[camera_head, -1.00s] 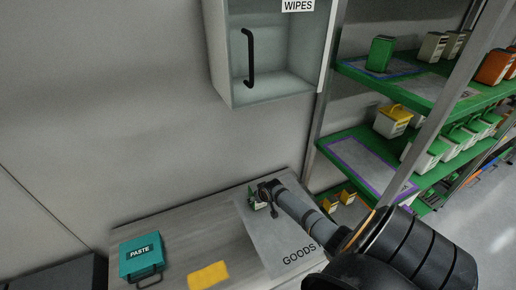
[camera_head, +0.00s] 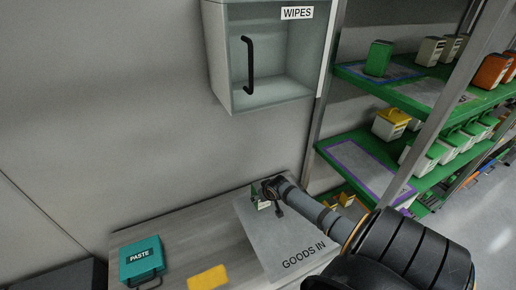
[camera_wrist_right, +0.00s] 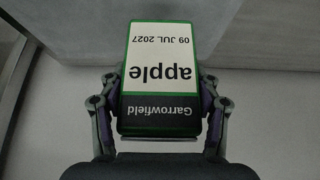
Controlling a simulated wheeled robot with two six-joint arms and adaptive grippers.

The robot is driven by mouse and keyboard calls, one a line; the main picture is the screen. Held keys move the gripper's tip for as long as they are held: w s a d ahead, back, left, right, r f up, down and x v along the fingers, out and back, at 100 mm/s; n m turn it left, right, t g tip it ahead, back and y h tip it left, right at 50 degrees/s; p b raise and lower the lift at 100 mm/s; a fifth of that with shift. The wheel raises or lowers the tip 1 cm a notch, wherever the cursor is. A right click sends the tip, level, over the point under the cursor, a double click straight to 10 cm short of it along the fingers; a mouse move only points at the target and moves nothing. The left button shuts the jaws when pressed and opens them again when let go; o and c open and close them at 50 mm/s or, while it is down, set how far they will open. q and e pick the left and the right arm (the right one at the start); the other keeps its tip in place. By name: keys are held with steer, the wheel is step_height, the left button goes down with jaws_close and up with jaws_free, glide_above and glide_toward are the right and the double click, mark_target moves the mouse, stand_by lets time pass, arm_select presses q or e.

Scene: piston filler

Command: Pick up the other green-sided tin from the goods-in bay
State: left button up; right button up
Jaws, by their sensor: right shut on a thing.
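The green-sided tin (camera_wrist_right: 160,75) fills the middle of the right wrist view. Its label, upside down there, reads "Garrowfield", "apple" and "09 JUL 2027". My right gripper (camera_wrist_right: 160,105) is shut on it, with one finger against each side. In the head view the tin (camera_head: 256,194) shows small at the tip of my right gripper (camera_head: 266,193), over the far part of the grey goods-in bay (camera_head: 275,238). The wrist hides part of the tin there. I cannot tell whether the tin touches the bay. My left gripper is not in view.
A teal PASTE box (camera_head: 141,262) and a yellow patch (camera_head: 208,277) are on the bench (camera_head: 185,240), left of the bay. A glass-fronted WIPES cabinet (camera_head: 270,60) hangs above. Green shelves (camera_head: 370,165) with several tins stand at the right.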

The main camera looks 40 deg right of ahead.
steer(key=v, duration=0.2)
steer(key=d+v, duration=0.1)
steer(key=v, duration=0.1)
steer(key=shift+s+r+p, duration=0.1)
steer(key=shift+s+p, duration=0.05)
steer(key=shift+p, duration=0.2)
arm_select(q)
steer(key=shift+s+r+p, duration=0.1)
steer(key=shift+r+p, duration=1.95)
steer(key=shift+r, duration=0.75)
arm_select(e)
steer(key=s+r, duration=0.4)
steer(key=s, duration=0.5)
